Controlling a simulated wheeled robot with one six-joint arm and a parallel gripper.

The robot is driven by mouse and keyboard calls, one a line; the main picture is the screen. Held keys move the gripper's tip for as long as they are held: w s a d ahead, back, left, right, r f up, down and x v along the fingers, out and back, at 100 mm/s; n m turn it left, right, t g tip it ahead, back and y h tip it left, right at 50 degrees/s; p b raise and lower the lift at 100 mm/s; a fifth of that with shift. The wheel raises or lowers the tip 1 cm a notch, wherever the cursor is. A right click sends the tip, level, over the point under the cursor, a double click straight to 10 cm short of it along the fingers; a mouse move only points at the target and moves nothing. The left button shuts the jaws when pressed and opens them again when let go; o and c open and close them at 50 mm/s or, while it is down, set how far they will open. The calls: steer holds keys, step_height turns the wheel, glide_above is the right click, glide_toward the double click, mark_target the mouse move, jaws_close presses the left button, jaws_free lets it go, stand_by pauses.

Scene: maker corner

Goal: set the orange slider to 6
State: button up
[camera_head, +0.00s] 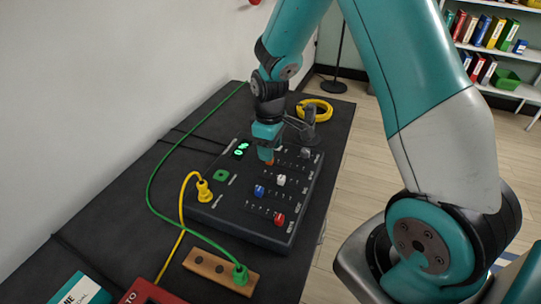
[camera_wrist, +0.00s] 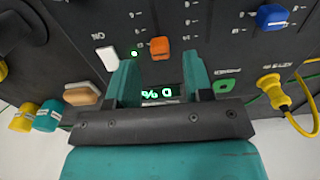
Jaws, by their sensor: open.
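The orange slider (camera_wrist: 160,46) is a small block-like knob on the dark control panel (camera_head: 250,225). In the wrist view it lies just beyond and between the fingertips of my gripper (camera_wrist: 160,66), with a finger to each side. The fingers are open; whether they touch the knob is not clear. In the head view my gripper (camera_head: 266,150) points down over the panel, and only a bit of orange (camera_head: 268,162) shows beneath it. A green-lit display (camera_wrist: 158,93) shows between the fingers. The slider's scale setting is not readable.
Blue (camera_head: 259,190), white (camera_head: 281,180) and red (camera_head: 279,218) knobs sit nearby on the panel. A yellow plug (camera_head: 204,190) and its cable are at the panel's left. A wooden block (camera_head: 218,269) with a green plug (camera_head: 240,274) lies in front.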

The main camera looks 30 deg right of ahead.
steer(key=shift+f, duration=1.45)
steer(key=shift+c, duration=0.5)
